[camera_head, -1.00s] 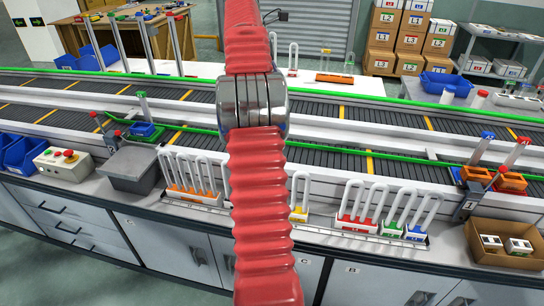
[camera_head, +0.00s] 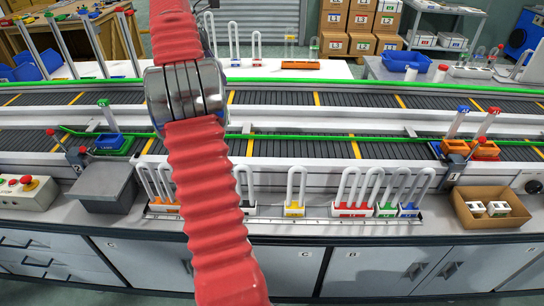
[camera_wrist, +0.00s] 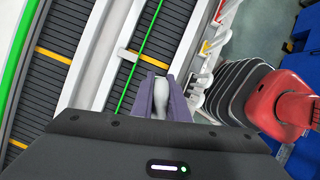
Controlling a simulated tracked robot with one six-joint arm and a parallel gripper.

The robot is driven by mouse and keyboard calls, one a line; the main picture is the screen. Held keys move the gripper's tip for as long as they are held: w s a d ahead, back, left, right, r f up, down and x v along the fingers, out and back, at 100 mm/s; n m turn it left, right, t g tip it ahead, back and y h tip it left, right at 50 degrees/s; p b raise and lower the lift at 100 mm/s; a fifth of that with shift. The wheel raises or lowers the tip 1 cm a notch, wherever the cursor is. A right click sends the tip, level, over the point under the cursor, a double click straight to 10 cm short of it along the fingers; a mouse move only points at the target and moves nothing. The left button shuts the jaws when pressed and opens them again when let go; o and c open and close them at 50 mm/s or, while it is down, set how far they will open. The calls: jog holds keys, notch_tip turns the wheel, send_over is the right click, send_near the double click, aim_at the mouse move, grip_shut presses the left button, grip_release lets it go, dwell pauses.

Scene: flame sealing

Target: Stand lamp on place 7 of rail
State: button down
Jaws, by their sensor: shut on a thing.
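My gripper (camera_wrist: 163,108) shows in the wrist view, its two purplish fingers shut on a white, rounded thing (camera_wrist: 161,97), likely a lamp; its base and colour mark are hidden. In the head view my red arm covers the gripper and what it holds. The long pale rail (camera_head: 325,223) lies along the front of the worktop. U-shaped lamps stand on it: an orange-based group at left, a single lamp (camera_head: 245,186) beside my arm, a yellow-based lamp (camera_head: 295,188), then red (camera_head: 352,190), green (camera_head: 391,190) and blue ones (camera_head: 414,190). Place numbers are too small to read.
Two dark conveyor belts (camera_head: 300,148) with green edges run behind the rail. A grey box (camera_head: 103,188) stands left, and a cardboard box (camera_head: 488,220) with small white parts stands right. Other lamps (camera_head: 256,48) stand on a white table behind. Gaps show beside the yellow-based lamp.

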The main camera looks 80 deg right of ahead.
jog(key=shift+s, duration=0.25)
jog(key=s+a+f+m, duration=0.1)
jog(key=s+a+f, duration=0.5)
jog(key=s+f, duration=0.3)
jog(key=s+a+f+m+y, duration=0.1)
jog(key=s+a+f+m, duration=0.1)
jog(key=s+a+f, duration=0.3)
jog(key=s+f, duration=0.4)
jog(key=s, duration=0.2)
jog(key=shift+a, duration=0.4)
jog(key=shift+f, duration=3.9)
